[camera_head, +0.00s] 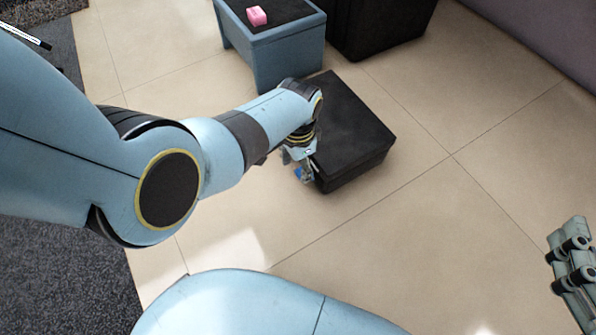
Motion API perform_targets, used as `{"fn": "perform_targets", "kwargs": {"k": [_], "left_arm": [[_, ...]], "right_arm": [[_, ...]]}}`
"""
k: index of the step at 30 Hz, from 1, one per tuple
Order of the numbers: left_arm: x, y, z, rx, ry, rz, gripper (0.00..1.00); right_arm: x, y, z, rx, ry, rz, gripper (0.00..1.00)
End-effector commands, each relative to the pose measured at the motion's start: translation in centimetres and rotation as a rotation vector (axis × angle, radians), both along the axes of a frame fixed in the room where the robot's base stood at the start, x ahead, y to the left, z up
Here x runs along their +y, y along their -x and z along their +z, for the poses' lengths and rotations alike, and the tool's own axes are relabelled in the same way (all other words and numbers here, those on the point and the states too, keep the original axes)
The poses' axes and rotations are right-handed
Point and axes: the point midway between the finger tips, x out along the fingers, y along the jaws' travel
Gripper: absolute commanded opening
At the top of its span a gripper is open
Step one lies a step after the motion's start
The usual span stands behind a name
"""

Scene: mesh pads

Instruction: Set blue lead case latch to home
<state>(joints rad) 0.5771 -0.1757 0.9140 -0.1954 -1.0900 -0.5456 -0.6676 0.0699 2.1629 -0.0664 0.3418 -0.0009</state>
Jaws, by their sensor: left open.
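A black case (352,125) sits on the tiled floor in the middle of the head view. A small blue piece (298,173), which looks like the blue latch, shows at the case's near left side. My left gripper (304,172) points down beside that side of the case, close to the blue piece. Its jaws are open. Its wrist covers part of the case's left edge, and I cannot tell whether the fingers touch the blue piece. My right gripper (573,275) is at the right edge of the view, away from the case, and partly cut off.
A blue stand (288,58) with a dark top holds a pink block (257,16) behind the case. A large black box (380,22) stands at the back. Dark carpet (62,285) lies at the left. The floor right of the case is clear.

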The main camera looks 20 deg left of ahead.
Motion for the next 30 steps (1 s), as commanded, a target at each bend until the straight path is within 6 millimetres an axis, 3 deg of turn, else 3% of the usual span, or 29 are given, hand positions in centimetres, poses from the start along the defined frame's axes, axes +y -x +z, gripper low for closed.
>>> {"fn": "perform_targets", "kwargs": {"k": [6,16,21,30], "left_arm": [[0.0,0.1,-1.3,0.002,0.000,0.000,0.50],[0.0,0.1,-2.5,0.002,0.000,0.000,0.50],[0.0,0.0,-2.7,0.001,-0.001,0.000,0.50],[0.0,0.0,-2.7,0.001,-0.001,0.000,0.50]], "right_arm": [[0.5,-2.5,4.5,-0.201,0.000,0.022,0.50],[1.2,-4.2,10.9,-0.466,0.001,0.056,0.50],[1.4,-4.3,12.4,-0.528,0.001,0.063,0.50],[1.4,-4.3,12.8,-0.543,0.001,0.065,0.50]]}}
